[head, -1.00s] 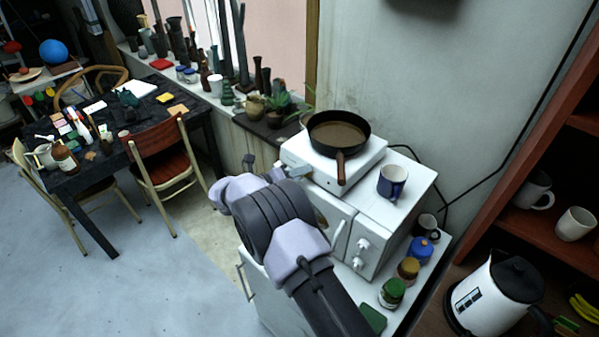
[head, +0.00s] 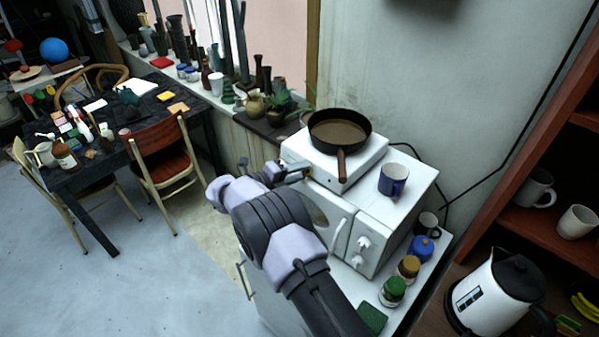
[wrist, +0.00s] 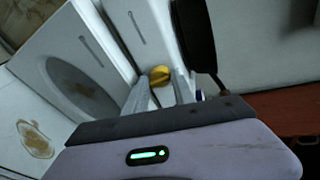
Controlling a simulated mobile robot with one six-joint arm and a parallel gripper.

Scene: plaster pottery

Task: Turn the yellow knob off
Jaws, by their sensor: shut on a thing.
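The yellow knob (wrist: 160,75) shows in the wrist view on the front of the white hot plate, between my fingertips. My gripper (wrist: 159,82) is shut on it, with one finger on each side. In the head view my gripper (head: 304,172) reaches the front face of the hot plate (head: 300,151) from the left. My wrist and fingers hide most of the knob there, and its exact angle cannot be told.
A black pan (head: 340,130) sits on the hot plate, its handle (head: 341,165) sticking out just right of my gripper. Below is a white microwave (head: 400,215) with a blue-and-white mug (head: 393,180) on top. Several jars (head: 392,291) stand at lower right.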

